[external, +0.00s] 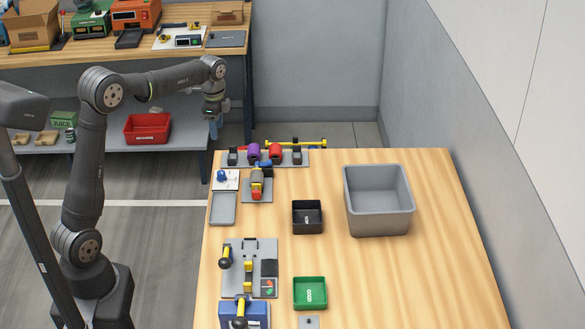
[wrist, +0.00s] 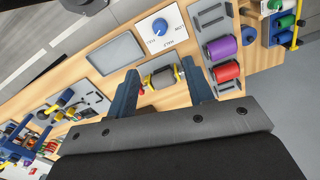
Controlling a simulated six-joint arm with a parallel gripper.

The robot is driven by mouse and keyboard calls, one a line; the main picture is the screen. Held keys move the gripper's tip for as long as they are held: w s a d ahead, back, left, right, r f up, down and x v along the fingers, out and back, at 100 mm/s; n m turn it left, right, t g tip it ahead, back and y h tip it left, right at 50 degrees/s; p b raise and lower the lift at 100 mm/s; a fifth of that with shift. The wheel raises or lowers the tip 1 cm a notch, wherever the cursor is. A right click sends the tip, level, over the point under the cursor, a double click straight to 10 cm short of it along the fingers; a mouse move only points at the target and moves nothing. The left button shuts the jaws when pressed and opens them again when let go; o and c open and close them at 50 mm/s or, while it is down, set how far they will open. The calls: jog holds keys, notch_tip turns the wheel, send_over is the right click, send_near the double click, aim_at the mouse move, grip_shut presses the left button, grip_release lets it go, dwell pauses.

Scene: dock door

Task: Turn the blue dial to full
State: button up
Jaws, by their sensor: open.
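The blue dial (wrist: 160,26) sits on a white plate (wrist: 172,42) with small dark lettering around it, at the top middle of the wrist view. In the external view the dial (external: 221,175) is near the table's far left corner. I cannot tell for sure which mark it points to. My gripper (external: 214,112) is raised off the table's far left corner, apart from the dial. In the wrist view its two blue-grey fingers (wrist: 160,72) are spread, with nothing held between them.
A grey tray (external: 223,208) lies in front of the dial plate. A fixture with a yellow and red part (external: 257,188) stands right of it. A rack with purple and red rolls (external: 265,154) is behind. The grey bin (external: 378,200) is farther right. The right side is clear.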

aim_at(221, 172)
jog(key=shift+m, duration=0.4)
notch_tip(221, 172, down, 17)
jog(key=shift+f, duration=0.2)
jog(key=c, duration=1)
